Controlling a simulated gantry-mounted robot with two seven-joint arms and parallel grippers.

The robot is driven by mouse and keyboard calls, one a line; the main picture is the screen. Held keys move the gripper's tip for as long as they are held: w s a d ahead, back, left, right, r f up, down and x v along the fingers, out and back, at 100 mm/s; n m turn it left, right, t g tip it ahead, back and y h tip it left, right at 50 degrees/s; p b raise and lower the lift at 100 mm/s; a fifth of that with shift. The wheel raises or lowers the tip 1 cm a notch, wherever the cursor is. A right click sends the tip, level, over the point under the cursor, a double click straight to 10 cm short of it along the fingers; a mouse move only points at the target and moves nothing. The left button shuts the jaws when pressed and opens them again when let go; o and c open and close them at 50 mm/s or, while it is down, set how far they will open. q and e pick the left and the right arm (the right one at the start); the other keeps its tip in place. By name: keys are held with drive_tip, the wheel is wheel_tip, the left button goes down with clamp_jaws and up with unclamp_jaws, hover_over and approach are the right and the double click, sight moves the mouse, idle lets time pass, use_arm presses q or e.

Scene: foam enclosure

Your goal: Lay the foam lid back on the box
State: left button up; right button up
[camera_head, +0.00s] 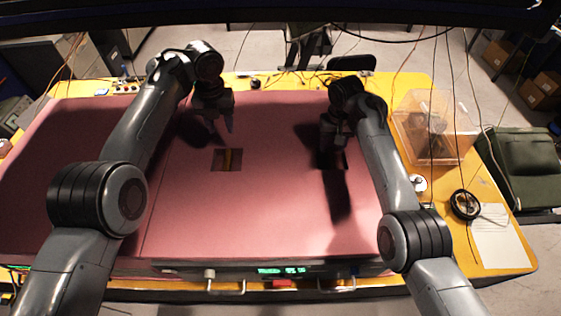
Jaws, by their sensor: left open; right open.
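Pink foam (270,215) covers most of the yellow table, with a seam running front to back left of its middle. The larger right-hand piece looks like the lid and lies flat; I cannot tell whether it is fully seated. It has a square cutout (221,164) with something yellowish showing inside. A second dark opening is partly hidden under my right gripper. My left gripper (222,128) is open and empty, just behind the visible cutout. My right gripper (328,158) is open, pointing down at or above the second opening; contact cannot be told.
An instrument with a green display (283,271) and handles sits along the front. A clear plastic bin (440,128) stands on the table (480,255) at right, near a black spool (465,205) and white paper (500,240). Cables hang on the right.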

wheel_tip(320, 180, up, 7)
drive_tip(key=shift+r, duration=0.2)
idle(0.6)
